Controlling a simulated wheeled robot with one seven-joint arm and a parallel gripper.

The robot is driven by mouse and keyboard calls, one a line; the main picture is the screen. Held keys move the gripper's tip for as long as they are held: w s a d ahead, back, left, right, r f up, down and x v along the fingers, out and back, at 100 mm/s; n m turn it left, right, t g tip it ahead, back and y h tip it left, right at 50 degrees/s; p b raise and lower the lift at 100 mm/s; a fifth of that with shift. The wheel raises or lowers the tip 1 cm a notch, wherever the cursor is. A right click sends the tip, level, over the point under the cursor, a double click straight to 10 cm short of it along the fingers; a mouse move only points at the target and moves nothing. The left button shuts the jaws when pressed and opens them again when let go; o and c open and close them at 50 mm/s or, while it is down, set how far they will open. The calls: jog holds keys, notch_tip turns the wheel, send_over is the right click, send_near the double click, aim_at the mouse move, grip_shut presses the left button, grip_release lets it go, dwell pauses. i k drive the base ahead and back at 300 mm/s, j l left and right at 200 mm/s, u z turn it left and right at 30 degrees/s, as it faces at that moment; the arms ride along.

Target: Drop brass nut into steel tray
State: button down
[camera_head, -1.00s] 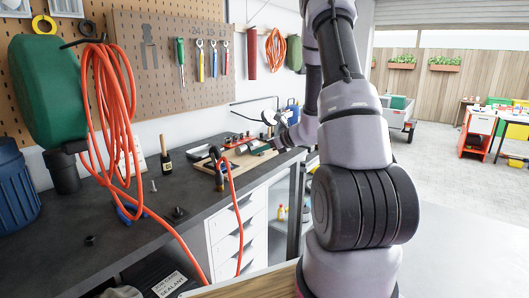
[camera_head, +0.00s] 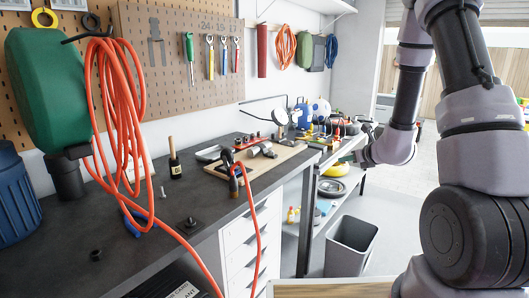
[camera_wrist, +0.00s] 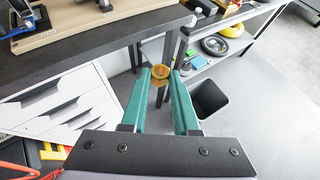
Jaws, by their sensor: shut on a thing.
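A small golden-brown brass nut (camera_wrist: 161,72) sits between the green fingertips of my gripper (camera_wrist: 160,75) in the wrist view. My gripper is shut on it and holds it in the air past the bench's front edge. In the head view my gripper end (camera_head: 352,159) is small, to the right of the bench, and the nut cannot be made out there. A shallow grey metal tray (camera_head: 208,154), which looks like the steel tray, lies on the dark bench top near the wall. My gripper is well to the right of it.
A wooden board (camera_head: 270,164) with tools lies on the bench (camera_head: 130,215). An orange hose (camera_head: 120,120) hangs over its left part. A bottle (camera_head: 174,158) stands near the tray. A dark bin (camera_head: 352,246) stands on the floor below; shelves (camera_head: 335,185) are behind.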

aim_at(216, 154)
jog(key=i+l+z, duration=0.1)
jog(key=l+z, duration=0.2)
jog(key=i+l+z, duration=0.1)
jog(key=l+z, duration=0.2)
jog(key=i+l+z, duration=0.15)
jog(key=l+z, duration=0.2)
jog(key=i+l+u, duration=0.2)
jog(key=i+u, duration=0.2)
jog(key=i, duration=0.25)
jog(key=i+u, duration=0.15)
jog(key=u, duration=0.3)
jog(key=i+u, duration=0.2)
jog(key=u, duration=0.2)
jog(key=i+u, duration=0.15)
jog(key=u, duration=0.3)
jog(key=i+l+u, duration=0.15)
jog(key=u, duration=0.3)
jog(key=i+l+u, duration=0.1)
jog(key=i+u, duration=0.25)
jog(key=u, duration=0.15)
jog(key=i+l+u, duration=0.25)
jog(key=u, duration=0.2)
